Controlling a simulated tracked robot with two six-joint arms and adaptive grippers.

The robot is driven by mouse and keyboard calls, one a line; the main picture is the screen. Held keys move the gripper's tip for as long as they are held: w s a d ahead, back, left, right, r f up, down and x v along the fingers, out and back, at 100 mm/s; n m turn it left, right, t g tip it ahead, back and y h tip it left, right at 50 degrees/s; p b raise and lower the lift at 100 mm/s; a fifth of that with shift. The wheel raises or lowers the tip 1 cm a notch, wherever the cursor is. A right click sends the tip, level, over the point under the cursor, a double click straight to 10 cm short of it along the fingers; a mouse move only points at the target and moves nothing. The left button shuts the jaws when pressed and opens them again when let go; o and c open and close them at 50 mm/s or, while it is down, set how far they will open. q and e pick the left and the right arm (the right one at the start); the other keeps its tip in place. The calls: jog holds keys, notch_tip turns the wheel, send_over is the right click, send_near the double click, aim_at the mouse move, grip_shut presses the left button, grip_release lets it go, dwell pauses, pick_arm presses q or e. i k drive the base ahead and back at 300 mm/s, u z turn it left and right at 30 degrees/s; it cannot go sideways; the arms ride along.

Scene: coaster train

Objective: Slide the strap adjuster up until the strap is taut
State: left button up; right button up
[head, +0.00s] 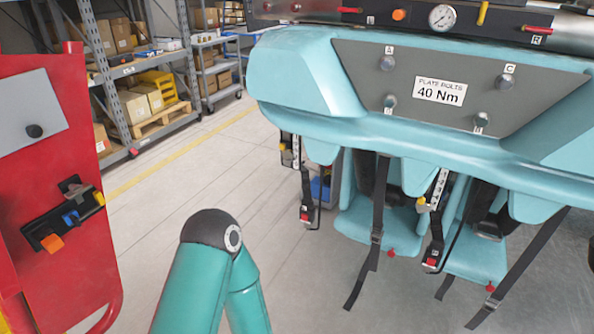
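Several black straps hang below the teal coaster car body. One strap (382,195) hangs in the middle, with a dark adjuster buckle (376,238) partway down and a loose tail below it. Another strap (520,265) slants down at the right, with a dark buckle (491,303) near its lower end. I cannot tell which adjuster is the one in the task, or how taut the straps are. Neither of my grippers is in view; only a teal arm link of mine with a black joint cap shows at the bottom.
The teal car front (300,75) with a grey bolt plate (440,55) fills the upper right. A red panel (40,180) with a black latch stands at the left. Shelving (110,75) with boxes is behind. The floor (190,170) between them is clear.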

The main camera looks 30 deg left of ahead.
aim_at(283, 144)
jog(key=k, duration=0.65)
jog(key=u, duration=0.3)
jog(key=i, duration=1.7)
jog(key=z, duration=0.15)
